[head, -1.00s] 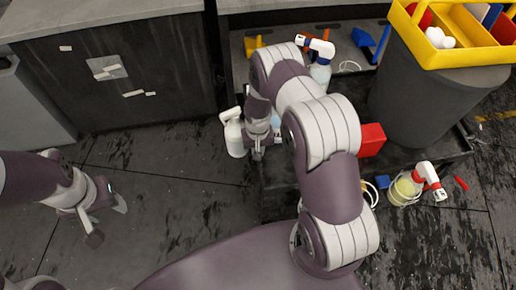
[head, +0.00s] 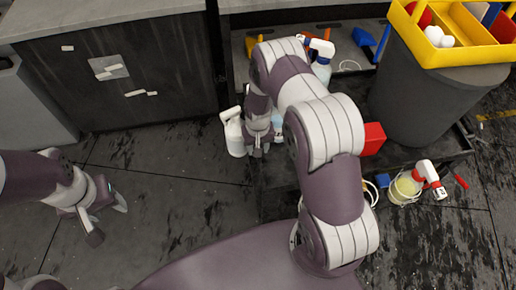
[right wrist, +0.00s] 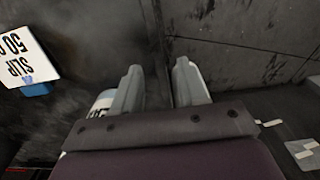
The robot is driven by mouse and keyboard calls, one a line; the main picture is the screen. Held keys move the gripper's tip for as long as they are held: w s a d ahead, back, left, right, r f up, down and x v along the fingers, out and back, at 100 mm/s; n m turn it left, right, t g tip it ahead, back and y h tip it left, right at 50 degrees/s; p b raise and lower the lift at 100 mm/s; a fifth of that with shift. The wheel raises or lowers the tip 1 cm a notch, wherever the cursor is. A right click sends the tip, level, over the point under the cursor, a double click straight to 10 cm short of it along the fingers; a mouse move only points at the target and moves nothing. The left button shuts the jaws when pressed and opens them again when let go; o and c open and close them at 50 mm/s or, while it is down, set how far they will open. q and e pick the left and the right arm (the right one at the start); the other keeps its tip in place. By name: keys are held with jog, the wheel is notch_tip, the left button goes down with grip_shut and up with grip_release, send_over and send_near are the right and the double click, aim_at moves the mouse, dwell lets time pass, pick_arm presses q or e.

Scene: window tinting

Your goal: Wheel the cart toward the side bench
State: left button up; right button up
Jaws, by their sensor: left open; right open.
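The cart (head: 440,152) is a low, dark platform right of centre in the head view, carrying a grey bin with a yellow caddy (head: 460,52) on top and several bottles. My right arm hides part of it. The side bench (head: 118,75) is a dark cabinet with a grey top at upper left, apart from the cart. My right gripper (head: 260,150) is open at the cart's left side, beside a white bottle (head: 235,135). In the right wrist view the open fingers (right wrist: 158,88) have nothing visible between them. My left gripper (head: 107,216) is open and empty over the floor at left.
Dark, scuffed floor (head: 160,175) is free between the cart and the bench front. A red block (head: 372,139) is beside my right arm. A printed sign (right wrist: 22,55) shows in the right wrist view.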

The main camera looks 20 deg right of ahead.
notch_tip(320, 180, up, 11)
jog(key=shift+r, duration=0.15)
jog(key=shift+s, duration=0.1)
dwell(0.4)
